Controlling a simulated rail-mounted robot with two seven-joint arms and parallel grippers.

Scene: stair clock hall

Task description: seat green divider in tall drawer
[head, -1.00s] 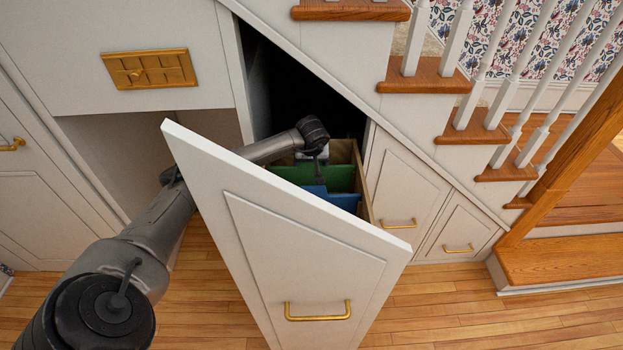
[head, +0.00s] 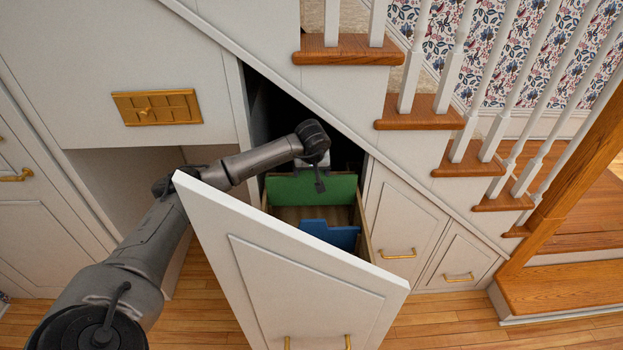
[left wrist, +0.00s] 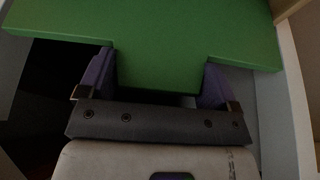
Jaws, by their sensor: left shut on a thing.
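The tall drawer (head: 290,275) stands pulled out from under the stairs, with a white slanted front and an open wooden box behind it. The green divider (head: 308,189) is upright at the back part of the drawer box, its top above the rim. My left gripper (head: 318,175) reaches over the front from the left and is shut on the divider. In the left wrist view the purple fingers (left wrist: 158,82) clasp the narrower part of the green divider (left wrist: 160,35) from both sides. Whether its lower edge touches the drawer is hidden. My right gripper is not in view.
A blue divider (head: 330,235) stands in the drawer in front of the green one, with a bare gap between. The slanted drawer front rises between my arm and the box. Closed lower drawers (head: 405,225) and stairs (head: 420,115) are at the right.

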